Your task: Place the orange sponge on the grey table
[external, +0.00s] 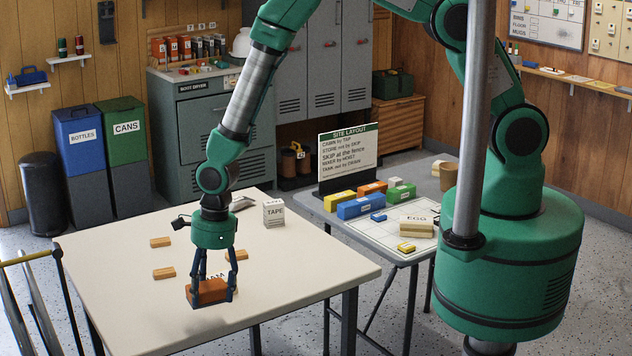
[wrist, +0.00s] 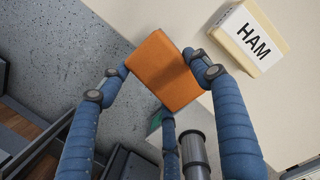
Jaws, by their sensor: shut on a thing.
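The orange sponge (external: 207,292) is a rectangular block held between the dark blue fingers of my gripper (external: 214,284). In the wrist view the sponge (wrist: 160,72) sits between the fingertips of my gripper (wrist: 158,82), with floor and part of the cream table behind it. In the external view it appears over the cream table's front part; its exact height is unclear. The grey table (external: 333,217) stands to the right, behind the cream table, with a white layout sheet and several coloured blocks on it.

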